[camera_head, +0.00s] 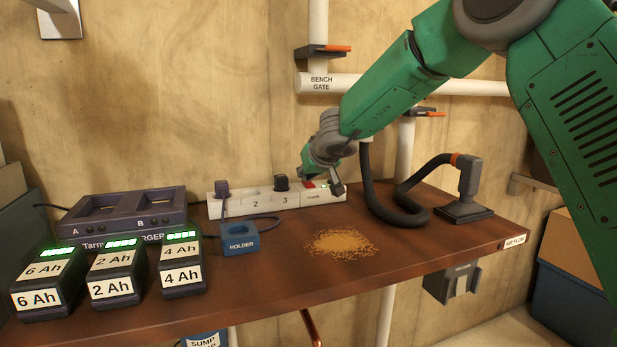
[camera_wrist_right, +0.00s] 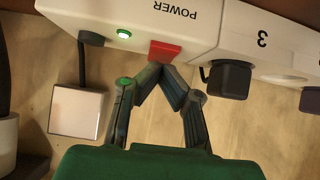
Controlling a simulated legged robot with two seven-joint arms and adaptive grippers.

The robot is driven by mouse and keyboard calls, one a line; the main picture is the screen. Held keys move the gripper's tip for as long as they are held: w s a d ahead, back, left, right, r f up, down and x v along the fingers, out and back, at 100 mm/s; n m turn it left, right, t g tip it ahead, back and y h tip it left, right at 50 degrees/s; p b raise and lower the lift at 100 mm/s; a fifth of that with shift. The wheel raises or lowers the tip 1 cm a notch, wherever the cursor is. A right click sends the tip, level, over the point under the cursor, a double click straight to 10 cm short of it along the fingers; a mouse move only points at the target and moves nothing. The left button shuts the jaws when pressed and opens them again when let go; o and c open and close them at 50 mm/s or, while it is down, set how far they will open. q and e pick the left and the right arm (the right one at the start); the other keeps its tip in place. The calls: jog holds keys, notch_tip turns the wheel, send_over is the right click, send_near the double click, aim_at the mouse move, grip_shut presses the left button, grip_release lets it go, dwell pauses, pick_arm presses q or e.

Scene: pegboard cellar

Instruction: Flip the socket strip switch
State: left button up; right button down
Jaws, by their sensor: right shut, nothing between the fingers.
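The white socket strip (camera_head: 240,209) stands at the back of the brown bench, with socket numbers 2 and 3 visible. Its red switch (camera_wrist_right: 165,50) sits beside the POWER label in the right wrist view, near a lit green lamp (camera_wrist_right: 124,33). My right gripper (camera_head: 335,184) is at the strip's right end in the head view. In the wrist view the right gripper (camera_wrist_right: 160,68) is shut and empty, its fingertips at the red switch's edge. I cannot tell whether they touch it. My left gripper is not in view.
A dark plug (camera_head: 281,183) and a purple plug (camera_head: 222,188) sit in the strip. A charger (camera_head: 125,206), several labelled batteries, a blue holder (camera_head: 240,240) and a sawdust pile (camera_head: 340,243) are on the bench. A black hose (camera_head: 395,214) curves right of my gripper.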

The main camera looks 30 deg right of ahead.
jog(key=shift+d+f, duration=0.2)
jog(key=shift+d, duration=0.4)
jog(key=shift+s+a+r, duration=0.1)
jog(key=shift+s+a, duration=0.05)
jog(key=shift+a, duration=0.2)
jog(key=shift+s+a, duration=0.1)
jog(key=shift+s, duration=0.05)
jog(key=shift+s+b, duration=0.35)
jog(key=shift+s, duration=0.05)
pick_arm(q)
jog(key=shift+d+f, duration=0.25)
pick_arm(e)
jog(key=shift+s, duration=0.15)
